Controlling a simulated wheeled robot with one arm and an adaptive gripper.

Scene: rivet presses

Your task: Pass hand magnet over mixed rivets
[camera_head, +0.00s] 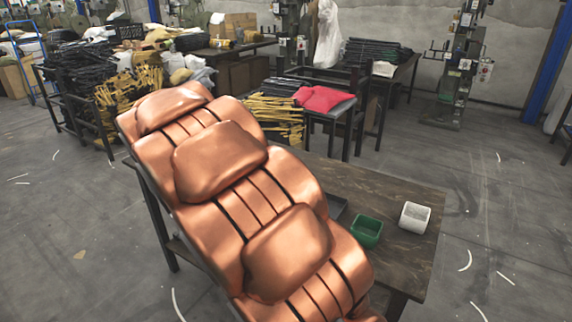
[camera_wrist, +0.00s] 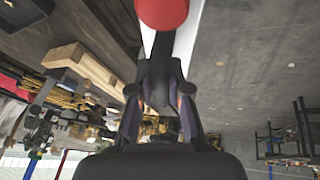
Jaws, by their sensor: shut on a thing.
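In the wrist view my gripper (camera_wrist: 158,88) is shut on a dark part of a tool with a rounded red end (camera_wrist: 162,12), which looks like the hand magnet. The red end is cut off by the top edge of the view. In the head view my copper-coloured arm covers much of the worktable (camera_head: 400,188), and my gripper is out of sight there. A green bin (camera_head: 366,231) and a white bin (camera_head: 414,217) stand on the table's right part. A dark tray (camera_head: 336,206) is mostly hidden behind my arm. I cannot make out any rivets.
Behind the table, a bench holds yellow parts (camera_head: 275,118) and a red bag (camera_head: 322,98). Black racks with dark and yellow parts (camera_head: 130,85) stand at the left. A press (camera_head: 462,65) stands at the back right. The floor to the right is clear.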

